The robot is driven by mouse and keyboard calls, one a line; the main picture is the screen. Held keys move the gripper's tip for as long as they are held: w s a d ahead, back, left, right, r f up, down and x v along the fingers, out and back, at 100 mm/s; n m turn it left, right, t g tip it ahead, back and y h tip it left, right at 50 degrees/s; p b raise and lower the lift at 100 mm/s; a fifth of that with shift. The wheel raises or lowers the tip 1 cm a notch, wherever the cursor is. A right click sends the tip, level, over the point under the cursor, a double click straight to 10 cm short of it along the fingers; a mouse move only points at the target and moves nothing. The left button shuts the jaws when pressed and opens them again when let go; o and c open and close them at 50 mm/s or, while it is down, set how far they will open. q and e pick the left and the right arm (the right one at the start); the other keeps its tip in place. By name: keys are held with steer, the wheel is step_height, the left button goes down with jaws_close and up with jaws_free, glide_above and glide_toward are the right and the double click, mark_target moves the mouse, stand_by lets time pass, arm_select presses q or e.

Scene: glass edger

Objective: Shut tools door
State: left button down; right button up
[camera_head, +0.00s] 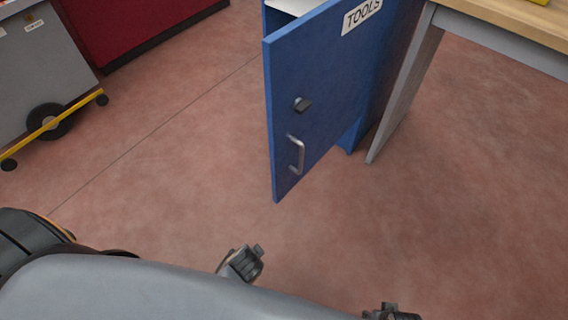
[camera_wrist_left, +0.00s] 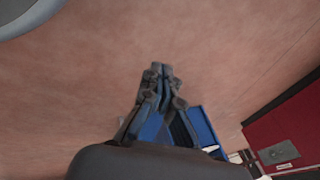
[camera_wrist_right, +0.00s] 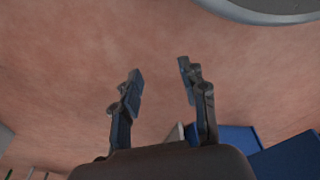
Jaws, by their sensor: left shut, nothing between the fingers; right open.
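The blue tools door (camera_head: 325,90) stands open in the head view, swung out toward me, with a white TOOLS label near its top. My left gripper (camera_wrist_left: 163,72) is shut and empty in the left wrist view, above the floor. My right gripper (camera_wrist_right: 159,68) is open and empty in the right wrist view. Blue surfaces show behind both grippers' fingers. In the head view, dark gripper parts of mine show at the bottom edge, apart from the door.
A wooden-topped bench (camera_head: 510,15) with a grey leg (camera_head: 405,85) stands right of the cabinet. A grey wheeled unit (camera_head: 40,75) with a yellow bar and a red cabinet (camera_head: 130,25) are at the left. The floor (camera_head: 190,160) before the door is clear.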

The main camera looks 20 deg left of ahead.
arm_select(q)
steer(key=w+d+r+m+t+y, duration=0.3)
steer(key=w+r+m+t, duration=0.15)
steer(key=r, duration=0.25)
steer(key=m+t+y, duration=0.2)
steer(key=m+t, duration=0.1)
steer(key=t, duration=0.6)
glide_toward(283, 135)
steer(key=s+d, duration=0.5)
steer(key=d, duration=0.1)
steer(key=shift+g, duration=0.25)
steer(key=w+a, duration=0.2)
steer(key=w, duration=0.1)
steer(key=w+a, duration=0.3)
steer(key=w, duration=0.1)
steer(key=w+a, duration=0.3)
steer(key=shift+w+r+b, duration=0.15)
steer(key=shift+w+b, duration=0.05)
steer(key=shift+b, duration=0.15)
arm_select(e)
steer(key=shift+w+d+r, duration=0.1)
steer(key=shift+w+r, duration=0.25)
steer(key=shift+r, duration=0.3)
steer(key=shift+w+r, duration=0.3)
steer(key=shift+r, duration=0.3)
arm_select(q)
steer(key=shift+a, duration=0.1)
